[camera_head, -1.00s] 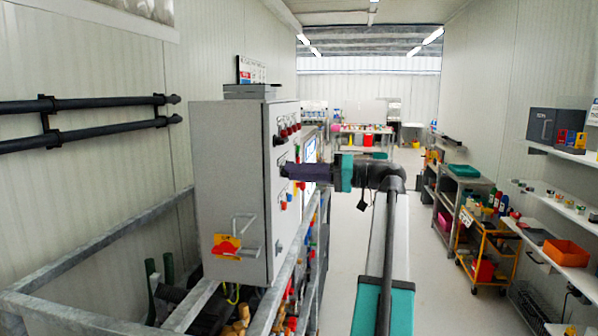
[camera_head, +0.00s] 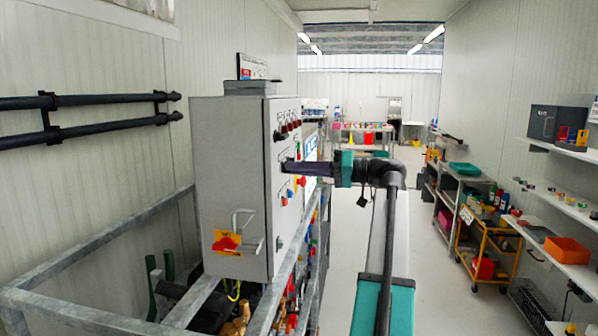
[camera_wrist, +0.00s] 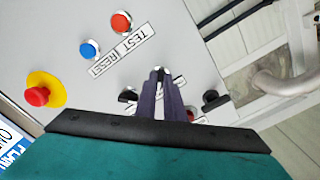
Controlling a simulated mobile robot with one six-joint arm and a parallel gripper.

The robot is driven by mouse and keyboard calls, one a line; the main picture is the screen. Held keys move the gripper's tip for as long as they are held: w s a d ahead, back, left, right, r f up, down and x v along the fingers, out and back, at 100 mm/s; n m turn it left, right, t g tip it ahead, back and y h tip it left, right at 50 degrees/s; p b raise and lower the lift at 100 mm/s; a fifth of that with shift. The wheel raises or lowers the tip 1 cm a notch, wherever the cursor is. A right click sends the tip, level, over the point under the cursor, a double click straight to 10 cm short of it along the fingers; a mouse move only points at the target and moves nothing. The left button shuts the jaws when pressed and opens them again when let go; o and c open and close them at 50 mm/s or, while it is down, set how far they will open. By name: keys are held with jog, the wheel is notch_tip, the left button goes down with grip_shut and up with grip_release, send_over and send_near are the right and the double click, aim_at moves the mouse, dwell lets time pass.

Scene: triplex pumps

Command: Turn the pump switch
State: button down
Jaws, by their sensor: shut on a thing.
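The grey control cabinet (camera_head: 228,170) stands left of centre in the head view, its switch panel facing right. My gripper (camera_head: 284,167) reaches the panel from the right with its dark purple fingers. In the wrist view my gripper (camera_wrist: 160,76) has its fingertips close together at the panel, shut on a small switch that the fingers mostly hide. A black switch knob (camera_wrist: 127,96) is left of the fingers and another black knob (camera_wrist: 213,100) is to the right. The label on the gripped switch is partly covered and not readable.
A blue button (camera_wrist: 89,49) and a red button (camera_wrist: 121,22) sit beside a TEST/RESET label. A red emergency stop (camera_wrist: 38,96) on yellow is at the left. A metal frame rail (camera_head: 292,262) runs along the cabinet. The aisle floor to the right is clear.

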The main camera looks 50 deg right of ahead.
jog(key=shift+f+n+b, duration=0.1)
jog(key=shift+n+b, duration=0.2)
jog(key=shift+b, duration=0.25)
jog(key=n+b, duration=0.7)
jog(key=b, duration=0.3)
jog(key=shift+d, duration=0.1)
jog(key=shift+r+n+b, duration=0.2)
jog(key=shift+n+b, duration=0.1)
jog(key=shift+n, duration=0.1)
jog(key=c, duration=1.9)
grip_release()
jog(key=shift+w, duration=0.1)
jog(key=shift+o, duration=0.2)
jog(key=shift+f, duration=0.1)
jog(key=v, duration=1.3)
jog(key=shift+s+b, duration=0.4)
